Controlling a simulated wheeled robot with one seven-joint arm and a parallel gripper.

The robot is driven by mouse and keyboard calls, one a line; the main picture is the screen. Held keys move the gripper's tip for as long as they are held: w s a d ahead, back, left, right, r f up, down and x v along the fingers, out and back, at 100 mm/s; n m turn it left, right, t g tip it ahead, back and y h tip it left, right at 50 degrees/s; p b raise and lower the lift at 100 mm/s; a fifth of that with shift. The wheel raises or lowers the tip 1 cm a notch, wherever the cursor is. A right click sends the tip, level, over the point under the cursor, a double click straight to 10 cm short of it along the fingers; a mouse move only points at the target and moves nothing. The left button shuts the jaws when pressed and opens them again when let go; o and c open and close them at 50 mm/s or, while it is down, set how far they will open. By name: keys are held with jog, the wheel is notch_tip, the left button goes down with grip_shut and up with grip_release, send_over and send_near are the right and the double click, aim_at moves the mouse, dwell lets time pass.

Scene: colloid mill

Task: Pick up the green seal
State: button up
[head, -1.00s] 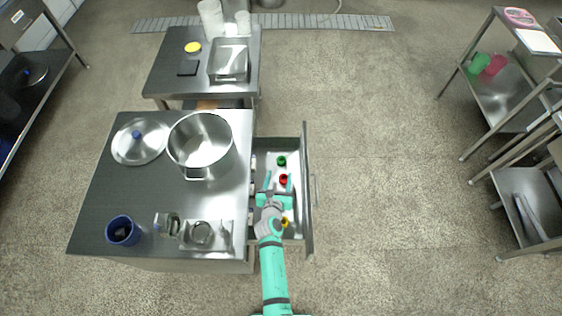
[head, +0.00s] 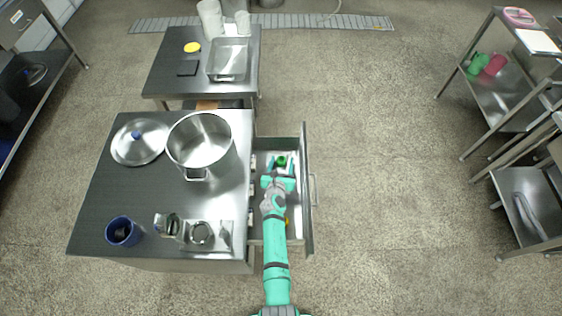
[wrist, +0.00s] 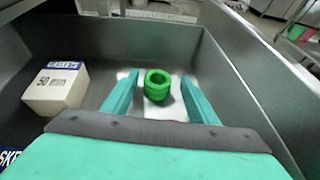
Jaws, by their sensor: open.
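The green seal (wrist: 157,84) is a thick green ring in the open drawer (head: 304,215). In the wrist view it sits on a light patch of the drawer floor, between and just beyond my fingers. In the head view the green seal (head: 281,160) is near the drawer's far end. My gripper (wrist: 158,92) is open and empty, one finger to each side of the seal's line; it also shows in the head view (head: 278,168). I cannot tell whether the fingers are level with the seal. A sliver of red shows just below it, mostly hidden by my gripper.
A gasket box (wrist: 55,88) marked 50 mm stands left of the seal in the drawer. The drawer walls are close on both sides. A yellow piece (head: 287,221) lies nearer, partly behind my arm. A steel pot (head: 201,145) stands on the worktop to the left.

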jog(key=shift+a, duration=0.15)
jog(key=c, duration=1)
jog(key=shift+a, duration=0.1)
jog(key=shift+c, duration=0.5)
jog(key=shift+w, duration=0.15)
